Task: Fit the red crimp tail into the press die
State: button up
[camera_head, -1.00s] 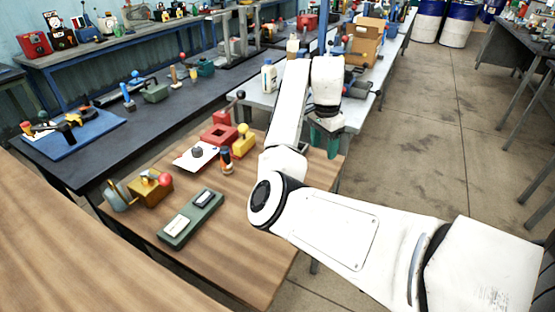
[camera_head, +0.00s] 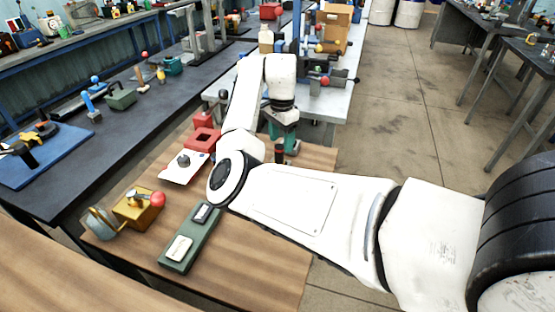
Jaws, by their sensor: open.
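My gripper (camera_head: 285,146), teal and dark, hangs below the white wrist over the far right part of the wooden table; it is open, its fingertips small and unclear. A red block with a square opening (camera_head: 203,140) stands at the table's far left, left of my gripper. I cannot tell whether it is the press die. No part is clearly recognisable as the red crimp tail. My arm hides the table just right of the block.
The wooden table (camera_head: 265,268) also bears a white plate with a grey knob (camera_head: 184,168), a brass device with a red ball (camera_head: 138,208) and a green tray (camera_head: 181,256) with two inserts. A cluttered grey-white bench (camera_head: 312,103) stands behind. The table's front right is clear.

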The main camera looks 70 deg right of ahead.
aim_at(280, 146)
jog(key=shift+w+a+f+p, duration=0.15)
jog(key=shift+f+p, duration=0.15)
jog(key=shift+f, duration=1.15)
jog(key=shift+a+f+p, duration=0.15)
jog(key=shift+f+p, duration=0.15)
jog(key=shift+f, duration=1.15)
jog(key=shift+c, duration=0.2)
jog(key=c, duration=1)
grip_shut()
jog(key=shift+r, duration=0.2)
